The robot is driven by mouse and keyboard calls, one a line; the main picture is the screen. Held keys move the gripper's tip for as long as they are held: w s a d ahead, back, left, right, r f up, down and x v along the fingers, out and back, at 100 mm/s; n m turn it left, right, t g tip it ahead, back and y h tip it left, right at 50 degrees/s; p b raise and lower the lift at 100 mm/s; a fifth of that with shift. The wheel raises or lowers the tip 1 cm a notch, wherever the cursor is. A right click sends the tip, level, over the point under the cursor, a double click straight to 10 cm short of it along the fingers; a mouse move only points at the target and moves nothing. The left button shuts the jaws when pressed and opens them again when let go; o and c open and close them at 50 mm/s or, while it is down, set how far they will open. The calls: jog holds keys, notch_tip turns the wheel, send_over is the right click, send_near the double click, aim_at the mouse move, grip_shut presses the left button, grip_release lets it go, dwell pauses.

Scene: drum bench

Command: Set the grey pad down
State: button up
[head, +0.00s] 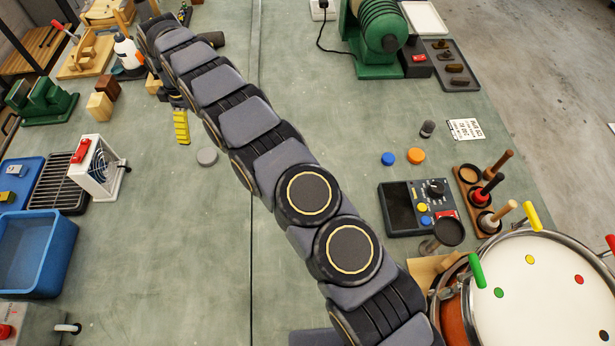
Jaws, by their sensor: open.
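The grey pad (207,157), a small round disc, lies flat on the green bench, left of the long seam. My gripper (181,126) is up and to the left of the pad, at the far end of my arm, with a yellow ribbed finger showing. It is open and a visible gap separates it from the pad. My arm hides most of the gripper's upper part, and its other finger is not clear.
Wooden blocks (99,106) and a small white fan (98,166) stand to the left. A blue bin (30,262) is at lower left. Blue (388,158) and orange (416,155) discs lie right of my arm, near a control box (405,212) and drum (545,290). Bench below the pad is clear.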

jog(key=s+d+r+m, duration=0.45)
jog(key=d+r, duration=0.35)
jog(key=d, duration=0.2)
jog(key=s+d+r+m, duration=0.3)
jog(key=s+d+r, duration=0.2)
jog(key=d+r, duration=0.45)
jog(key=s+d+m, duration=0.4)
jog(key=s+d, duration=0.2)
jog(key=s, duration=0.8)
jog(key=s+d+m+g, duration=0.1)
jog(key=s+d+m, duration=0.3)
jog(key=s, duration=0.9)
jog(key=shift+s+d+r+g, duration=0.3)
jog(key=shift+s+d+r, duration=0.1)
jog(key=shift+d, duration=0.55)
